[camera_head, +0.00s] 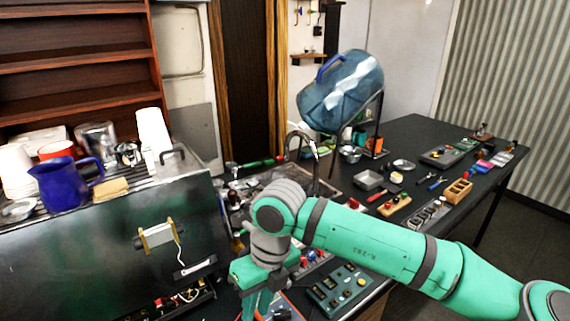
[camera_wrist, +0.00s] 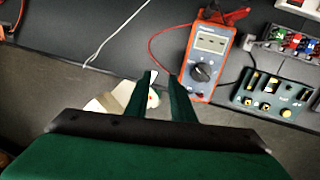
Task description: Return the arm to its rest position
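My arm reaches in from the right of the head view, its green links passing in front of the bench. My gripper (camera_wrist: 162,78) points down past the bench's front edge in the wrist view. Its two dark green fingers stand apart with a gap between the tips, and I see nothing clamped there. A pale rounded object with an orange dot shows behind the left finger; I cannot tell what it is. In the head view the fingertips are cut off by the bottom edge.
An orange multimeter (camera_wrist: 208,58) with red and black leads lies on the bench close to the fingers. A button panel (camera_head: 341,290) is right of the gripper.

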